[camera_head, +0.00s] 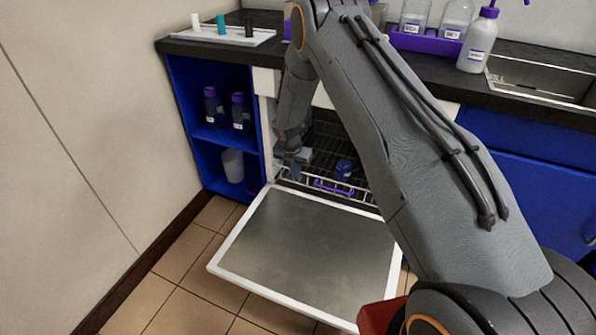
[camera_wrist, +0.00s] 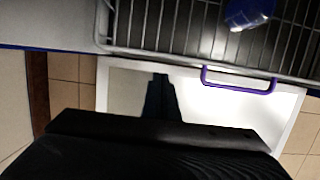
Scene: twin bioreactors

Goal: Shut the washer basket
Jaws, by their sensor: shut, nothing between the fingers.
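The washer basket is a wire rack (camera_head: 325,150) in the open washer, with a purple handle (camera_head: 334,187) on its front rail. Its front lies near the inner edge of the lowered door (camera_head: 310,250). In the wrist view the wires (camera_wrist: 165,25) fill the top, and the purple handle (camera_wrist: 238,80) overhangs the door. My gripper (camera_head: 296,172) is shut and empty at the basket's front, left of the handle. In the wrist view my gripper (camera_wrist: 161,80) points at the front rail, apart from the handle; I cannot tell whether it touches the rail.
A blue open shelf (camera_head: 212,135) with bottles and a beaker stands left. The dark counter (camera_head: 440,75) runs above. The tiled floor (camera_head: 185,275) left of the door is clear.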

